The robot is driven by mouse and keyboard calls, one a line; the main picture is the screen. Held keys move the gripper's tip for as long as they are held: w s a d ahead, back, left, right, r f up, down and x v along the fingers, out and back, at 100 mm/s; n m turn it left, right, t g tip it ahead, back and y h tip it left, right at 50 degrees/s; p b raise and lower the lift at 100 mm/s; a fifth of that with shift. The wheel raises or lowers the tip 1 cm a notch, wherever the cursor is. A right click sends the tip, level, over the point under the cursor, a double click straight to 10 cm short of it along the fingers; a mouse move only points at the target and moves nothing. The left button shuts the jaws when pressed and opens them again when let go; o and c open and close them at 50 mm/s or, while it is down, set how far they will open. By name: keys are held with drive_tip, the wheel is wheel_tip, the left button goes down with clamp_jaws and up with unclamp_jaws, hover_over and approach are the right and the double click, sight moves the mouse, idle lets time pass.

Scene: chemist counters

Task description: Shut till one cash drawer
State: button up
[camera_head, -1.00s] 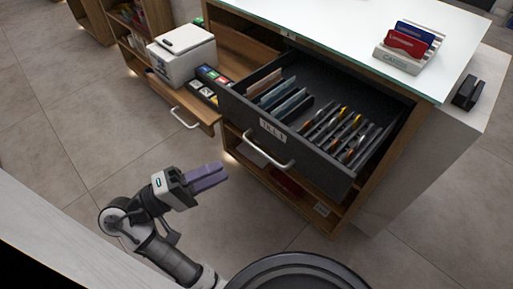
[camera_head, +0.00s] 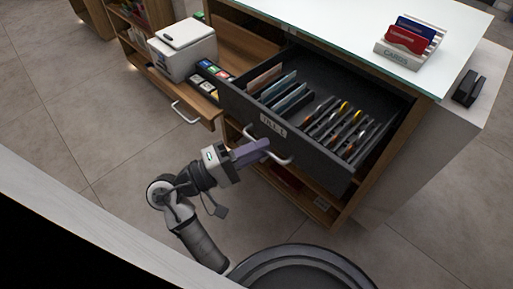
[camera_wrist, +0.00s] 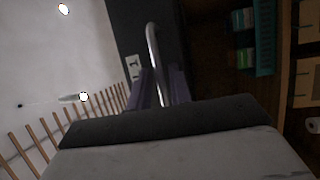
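The till one cash drawer (camera_head: 341,172) is a dark drawer with a "TILL 1" label, pulled well out from under the glass counter top. Banknotes and coins lie in its compartments. Its curved metal handle (camera_head: 284,160) is on the front. My gripper (camera_head: 265,146), with purple fingers, is at the left part of this handle. In the wrist view the handle (camera_wrist: 153,50) runs between the two fingers of my gripper (camera_wrist: 162,86), which look apart. Whether they touch it I cannot tell.
Left of the drawer, a wooden pull-out shelf (camera_head: 207,112) with its own handle bears a white printer (camera_head: 183,50) and a keypad (camera_head: 207,82). A card holder (camera_head: 409,47) stands on the counter top (camera_head: 340,30). The floor at left is clear.

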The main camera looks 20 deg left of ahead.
sight(324, 96)
clamp_jaws()
drive_tip(key=w+d, duration=0.2)
drive_tip(key=w, duration=0.5)
drive_tip(key=w+d, duration=0.3)
drive_tip(key=w, duration=0.5)
drive_tip(key=w+d+p, duration=0.1)
drive_tip(key=w+d, duration=0.2)
drive_tip(key=w, duration=0.4)
drive_tip(key=shift+w, duration=0.3)
drive_tip(key=shift+w+d+r, duration=0.1)
drive_tip(key=shift+w+r, duration=0.05)
drive_tip(key=shift+o, duration=1.4)
unclamp_jaws()
drive_tip(key=shift+w, duration=0.15)
